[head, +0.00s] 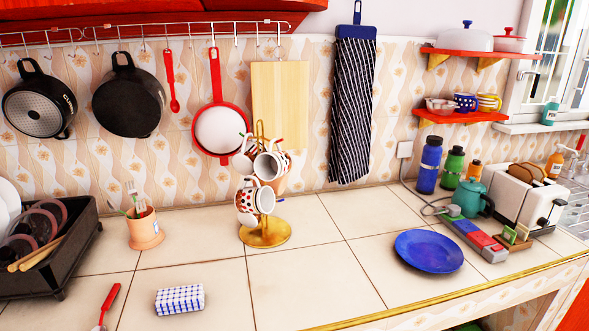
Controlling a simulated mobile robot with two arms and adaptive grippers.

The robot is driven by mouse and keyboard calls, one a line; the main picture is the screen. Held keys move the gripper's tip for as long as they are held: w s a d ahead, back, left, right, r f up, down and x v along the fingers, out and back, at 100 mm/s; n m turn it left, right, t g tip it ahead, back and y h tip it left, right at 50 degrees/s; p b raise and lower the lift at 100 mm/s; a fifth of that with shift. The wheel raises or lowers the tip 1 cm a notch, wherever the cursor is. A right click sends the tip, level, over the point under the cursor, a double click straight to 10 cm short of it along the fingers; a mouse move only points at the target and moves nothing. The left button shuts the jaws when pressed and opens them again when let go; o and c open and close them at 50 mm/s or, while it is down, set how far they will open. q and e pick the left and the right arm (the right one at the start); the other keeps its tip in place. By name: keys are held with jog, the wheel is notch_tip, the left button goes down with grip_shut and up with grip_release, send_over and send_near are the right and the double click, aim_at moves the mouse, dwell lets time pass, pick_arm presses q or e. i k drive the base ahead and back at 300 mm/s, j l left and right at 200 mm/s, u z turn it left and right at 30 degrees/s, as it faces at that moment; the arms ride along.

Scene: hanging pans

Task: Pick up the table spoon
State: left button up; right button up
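A small red spoon (170,85) hangs upright from the wall rail, between a black pan and a red-rimmed white pan. A red-handled utensil (108,303) lies on the tiled counter at the lower left. Its head is cut off by the bottom edge, so I cannot tell whether it is a spoon. Several utensils (135,200) stand in a terracotta pot (145,230); their kinds are too small to tell. Which of these is the table spoon is not clear. Neither of my grippers is in view.
A checked cloth (180,299) lies right of the red-handled utensil. A black dish rack (75,245) stands at the left, a gold mug tree (265,232) in the middle. A blue plate (429,251) and toaster (528,195) are at the right. The front middle counter is clear.

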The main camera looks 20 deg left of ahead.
aim_at(109, 301)
jog(key=u, duration=1.85)
